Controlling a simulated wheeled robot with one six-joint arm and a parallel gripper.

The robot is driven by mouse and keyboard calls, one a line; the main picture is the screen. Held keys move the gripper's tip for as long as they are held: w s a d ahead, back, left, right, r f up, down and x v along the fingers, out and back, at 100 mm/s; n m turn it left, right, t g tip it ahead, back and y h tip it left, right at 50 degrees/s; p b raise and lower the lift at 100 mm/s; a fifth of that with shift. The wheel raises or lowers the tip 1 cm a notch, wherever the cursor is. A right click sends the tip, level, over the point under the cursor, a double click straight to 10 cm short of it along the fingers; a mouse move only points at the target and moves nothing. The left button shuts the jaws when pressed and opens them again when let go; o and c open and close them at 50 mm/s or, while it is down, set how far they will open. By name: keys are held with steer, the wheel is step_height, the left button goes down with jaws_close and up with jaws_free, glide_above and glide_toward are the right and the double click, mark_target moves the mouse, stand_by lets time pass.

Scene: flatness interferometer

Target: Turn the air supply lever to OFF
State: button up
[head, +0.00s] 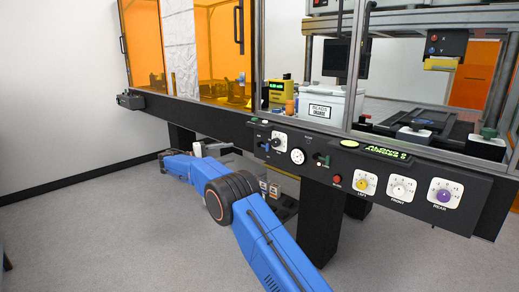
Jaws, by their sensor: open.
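The dark front panel (340,175) of the machine carries small controls. A small blue handle (266,146) sits at the panel's left end, left of a round white dial (279,145); it looks like the air supply lever, but its label and exact position are too small to read. A round gauge (297,156) is to its right. My gripper (222,148), at the end of my blue arm, is left of the handle and apart from it, below the machine's front beam. It is open and appears empty; its fingers are small and hard to make out.
A dark box (130,100) juts from the beam's left end. Floor at left is clear.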

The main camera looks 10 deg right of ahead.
mark_target(266, 147)
steer(key=x, duration=1.7)
steer(key=shift+s+r, duration=0.1)
steer(key=shift+c, duration=0.6)
steer(key=c, duration=0.9)
